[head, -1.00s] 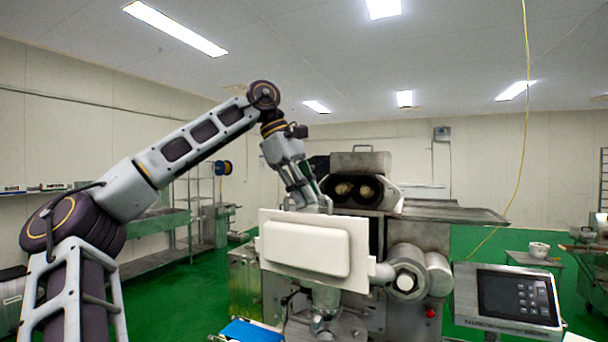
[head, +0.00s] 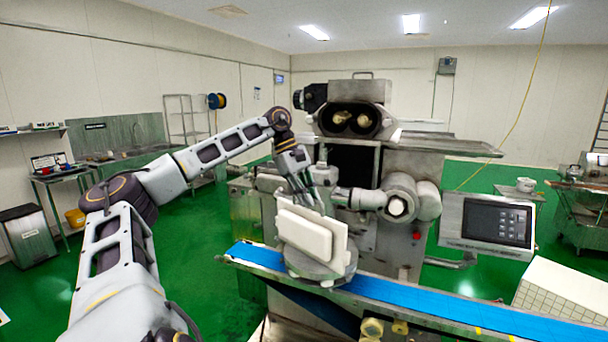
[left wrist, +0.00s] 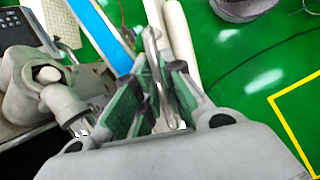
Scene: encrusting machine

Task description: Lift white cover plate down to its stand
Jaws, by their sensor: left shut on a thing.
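The white cover plate (head: 303,236), with a raised block on its front face, is held upright at an angle in the head view. My left gripper (head: 311,207) is shut on its upper edge from above. In the left wrist view the green-padded fingers (left wrist: 152,88) close on the plate (left wrist: 178,38), seen edge-on. A round grey metal disc (head: 322,270) lies just below the plate, over the conveyor; I cannot tell whether they touch. I cannot pick out the stand with certainty. My right gripper is not in view.
The encrusting machine (head: 365,165) stands behind the plate. A blue conveyor belt (head: 430,308) runs across below it. A control panel (head: 490,221) and a white box (head: 565,290) are at the right. Green floor (head: 205,270) is open at the left.

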